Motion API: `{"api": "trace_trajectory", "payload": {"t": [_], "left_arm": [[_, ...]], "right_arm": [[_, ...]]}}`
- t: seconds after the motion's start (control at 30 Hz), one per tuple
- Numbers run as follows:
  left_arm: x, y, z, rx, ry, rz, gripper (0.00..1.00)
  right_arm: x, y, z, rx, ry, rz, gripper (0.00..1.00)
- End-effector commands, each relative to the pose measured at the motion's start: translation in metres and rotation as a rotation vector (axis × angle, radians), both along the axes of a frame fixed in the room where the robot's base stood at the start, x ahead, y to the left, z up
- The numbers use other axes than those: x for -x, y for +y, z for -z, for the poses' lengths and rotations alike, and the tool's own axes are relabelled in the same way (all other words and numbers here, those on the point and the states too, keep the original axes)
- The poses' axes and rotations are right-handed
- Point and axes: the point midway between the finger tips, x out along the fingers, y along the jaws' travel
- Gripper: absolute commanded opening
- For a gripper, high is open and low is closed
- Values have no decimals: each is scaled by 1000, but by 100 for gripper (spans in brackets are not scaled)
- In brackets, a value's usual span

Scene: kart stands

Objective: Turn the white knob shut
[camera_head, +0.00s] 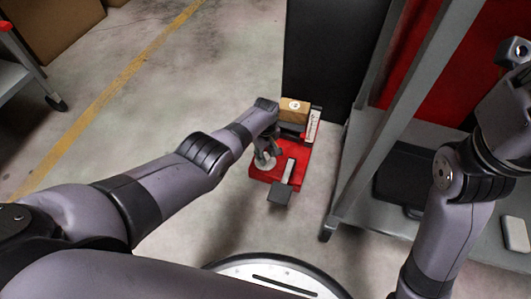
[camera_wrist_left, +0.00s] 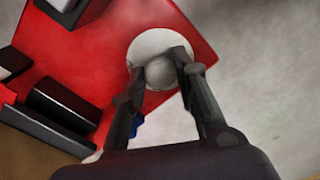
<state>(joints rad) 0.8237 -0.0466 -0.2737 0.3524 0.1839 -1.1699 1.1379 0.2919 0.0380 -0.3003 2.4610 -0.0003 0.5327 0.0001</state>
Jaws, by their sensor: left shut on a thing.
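The white knob (camera_head: 262,161) is a round white disc on a red stand (camera_head: 304,161) on the floor. In the left wrist view the knob (camera_wrist_left: 150,42) is a white disc with a rounded grey grip (camera_wrist_left: 160,73) at its middle, on the flat red plate (camera_wrist_left: 75,40). My left gripper (camera_head: 266,155) reaches down over it from the left. In the left wrist view its two fingers (camera_wrist_left: 158,72) are shut on the grey grip, one on each side. The fingers cover part of the disc. My right arm is raised at the right, and its gripper's fingers are not seen.
A brown box (camera_head: 294,112) sits at the back of the red stand, beside an upright white scale (camera_head: 313,126). A black panel (camera_head: 333,55) stands behind. A grey shelf cart (camera_head: 376,207) is close on the right.

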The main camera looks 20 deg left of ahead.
Motion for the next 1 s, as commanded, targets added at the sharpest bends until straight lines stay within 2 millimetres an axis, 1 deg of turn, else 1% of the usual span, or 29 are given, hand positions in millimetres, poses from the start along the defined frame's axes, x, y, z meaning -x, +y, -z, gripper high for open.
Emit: {"api": "trace_trajectory", "payload": {"t": [0.13,0.33,0.87,0.9,1.0], "left_arm": [[1,1,0,-2,3,-75,0],[1,1,1,-3,2,-135,0],[1,2,1,-3,2,-156,0],[1,2,1,-3,2,-156,29],[0,2,1,-3,2,-156,36]], "right_arm": [[0,0,-1,-1,-3,0,40],[0,0,0,-2,1,-1,40],[-3,0,3,0,15,-1,40],[-3,0,3,0,15,-1,40],[-3,0,3,0,14,0,40]]}}
